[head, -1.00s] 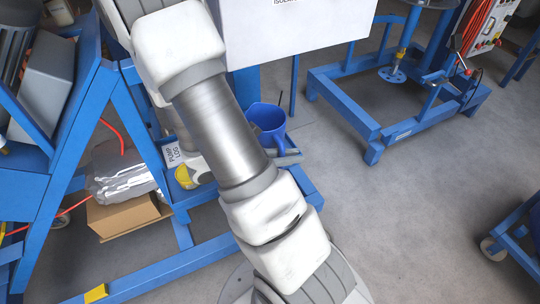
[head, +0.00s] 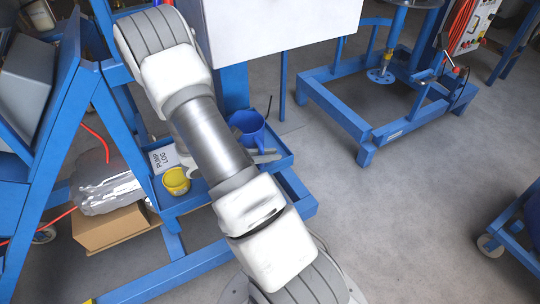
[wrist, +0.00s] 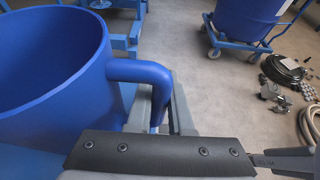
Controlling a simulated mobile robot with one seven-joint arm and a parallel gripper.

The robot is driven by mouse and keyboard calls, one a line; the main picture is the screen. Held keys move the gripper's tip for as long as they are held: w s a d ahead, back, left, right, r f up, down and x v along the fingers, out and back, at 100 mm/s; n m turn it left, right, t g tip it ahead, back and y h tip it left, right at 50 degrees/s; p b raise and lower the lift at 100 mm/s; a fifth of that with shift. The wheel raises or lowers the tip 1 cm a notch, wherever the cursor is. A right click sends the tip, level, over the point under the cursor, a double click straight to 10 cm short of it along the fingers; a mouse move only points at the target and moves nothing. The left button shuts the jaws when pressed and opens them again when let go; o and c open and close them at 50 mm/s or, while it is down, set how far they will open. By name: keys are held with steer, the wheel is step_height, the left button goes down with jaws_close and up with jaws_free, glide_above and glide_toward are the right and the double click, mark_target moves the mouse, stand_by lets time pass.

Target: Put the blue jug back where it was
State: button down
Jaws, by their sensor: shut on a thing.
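The blue jug (head: 247,127) is upright over the far right part of the blue tray (head: 196,199), beside the blue post. I cannot tell whether its base touches the tray. In the wrist view the jug (wrist: 50,75) fills the left side, with its open rim and handle (wrist: 138,71) showing. My gripper (wrist: 165,118) is shut on the jug's handle at the jug's right side. In the head view my arm hides part of the tray, and my gripper shows only as a grey piece just below the jug.
A yellow pot (head: 176,182) and a pump log card (head: 164,159) are on the tray's left part. A white panel (head: 275,25) hangs above. A silver bag (head: 103,186) lies on a cardboard box (head: 108,228) at left.

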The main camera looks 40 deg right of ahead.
steer(key=shift+f+b, duration=0.4)
steer(key=c, duration=0.8)
jaws_free()
steer(key=shift+r, duration=0.15)
steer(key=r+p+v, duration=0.1)
steer(key=p+v, duration=0.2)
steer(key=v, duration=0.9)
steer(key=s+a+r+m+t+y, duration=0.3)
steer(key=s+a+r+m+y, duration=0.1)
steer(key=r, duration=0.4)
steer(key=s+a+r+m+t+y, duration=0.2)
steer(key=s+a+r+m+y, duration=0.2)
steer(key=a+r+m, duration=0.2)
steer(key=s+a+r+m+t+y, duration=0.3)
steer(key=s+a+r+m+y, duration=0.2)
steer(key=r, duration=0.5)
steer(key=shift+a+t, duration=0.1)
steer(key=shift+t, duration=0.2)
